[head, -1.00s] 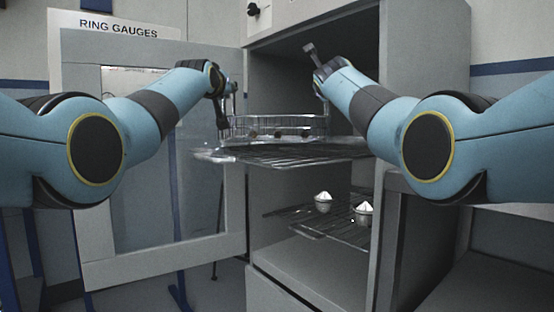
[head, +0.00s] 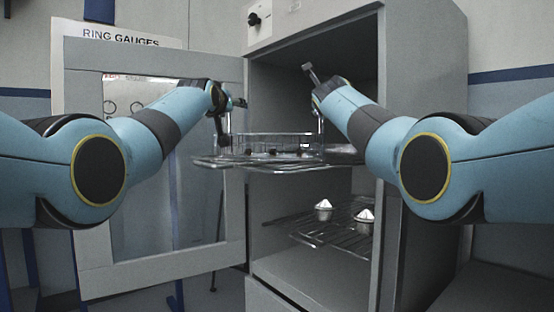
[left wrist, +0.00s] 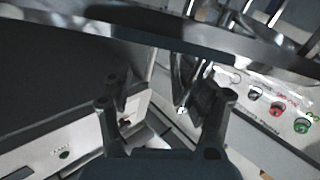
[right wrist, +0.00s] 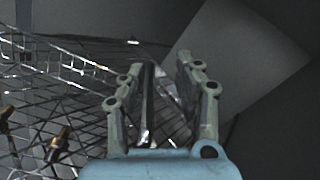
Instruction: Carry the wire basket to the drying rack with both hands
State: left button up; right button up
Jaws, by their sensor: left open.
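The wire basket (head: 275,140) sits level in the mouth of an open cabinet, at the wire rack (head: 225,163); contact between them is hard to make out. Small dark parts show inside it. My left gripper (head: 228,122) is at the basket's left end, open, its fingers apart in the left wrist view (left wrist: 163,105). My right gripper is mostly hidden behind its arm in the head view, by the basket's right end. In the right wrist view its fingers (right wrist: 165,80) stand on both sides of thin metal, with basket mesh (right wrist: 75,85) and brass-coloured parts to the left.
The cabinet door (head: 85,160) stands open at the left. A lower wire shelf (head: 325,235) holds two small metal cups with white tops (head: 323,209) (head: 364,219). The cabinet's side wall (head: 425,70) is close to my right arm. Buttons (left wrist: 302,125) show in the left wrist view.

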pick_arm(q)
jog(key=shift+a, duration=0.2)
pick_arm(e)
jog(key=shift+d, duration=0.15)
pick_arm(q)
jog(key=s+a, duration=0.1)
jog(key=s, duration=1)
jog(key=shift+s+a+f, duration=0.2)
jog(key=shift+s+a, duration=0.15)
pick_arm(e)
jog(key=o, duration=0.8)
jog(key=s, duration=0.4)
jog(key=s+a, duration=0.1)
jog(key=s, duration=0.6)
jog(key=shift+s+a+f, duration=0.1)
jog(key=shift+s+a, duration=0.3)
